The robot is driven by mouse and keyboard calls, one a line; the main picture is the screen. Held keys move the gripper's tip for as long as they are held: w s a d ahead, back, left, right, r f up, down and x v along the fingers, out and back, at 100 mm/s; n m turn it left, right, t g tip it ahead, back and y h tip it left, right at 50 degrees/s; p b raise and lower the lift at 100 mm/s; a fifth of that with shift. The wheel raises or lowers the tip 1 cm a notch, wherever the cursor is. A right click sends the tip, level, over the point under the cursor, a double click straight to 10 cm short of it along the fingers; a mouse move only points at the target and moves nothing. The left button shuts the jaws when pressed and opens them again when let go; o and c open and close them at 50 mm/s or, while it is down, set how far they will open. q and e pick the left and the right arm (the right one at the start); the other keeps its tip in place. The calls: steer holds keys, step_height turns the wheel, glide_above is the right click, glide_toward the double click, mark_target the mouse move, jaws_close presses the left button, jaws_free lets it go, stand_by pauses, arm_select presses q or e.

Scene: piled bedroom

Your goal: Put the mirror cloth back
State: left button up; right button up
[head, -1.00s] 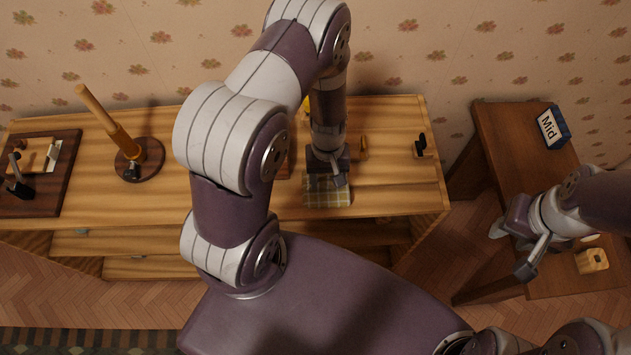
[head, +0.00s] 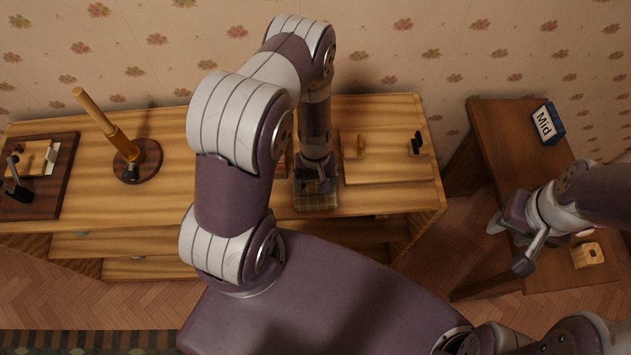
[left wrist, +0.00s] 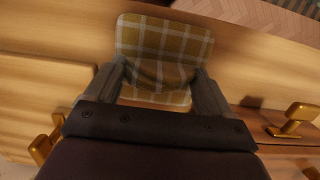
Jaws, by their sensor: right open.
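The mirror cloth, a checked olive and white cloth (head: 317,202), is at the front of the wooden dresser top, under my left gripper (head: 316,184). In the left wrist view the cloth (left wrist: 165,45) runs between the two fingers of my left gripper (left wrist: 163,88) and is bunched there, so the gripper is shut on it. I cannot tell whether the cloth is clear of the wood or still touches it. My right gripper (head: 509,247) is open and empty, above the dark side table.
A flat wooden panel (head: 388,170) with small knobs lies right of the cloth. A round dark stand with a tilted wooden post (head: 122,142) and a dark tray (head: 60,185) are on the left. The side table (head: 490,130) bears a "Mid" sign (head: 547,124) and a yellow block (head: 587,255).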

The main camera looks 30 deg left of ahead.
arm_select(q)
steer(key=shift+r, duration=0.35)
step_height(320, 180, up, 14)
steer(key=w+b, duration=0.1)
steer(key=w, duration=0.1)
steer(key=s+d+r+m+t+y+b, duration=0.1)
steer(key=s+d+r+m+t, duration=0.1)
steer(key=s+r+m, duration=0.4)
step_height(320, 180, up, 4)
steer(key=shift+d+r+t+b, duration=0.15)
steer(key=shift+d+t+b, duration=0.05)
steer(key=shift+t+b, duration=0.25)
steer(key=shift+s, duration=0.2)
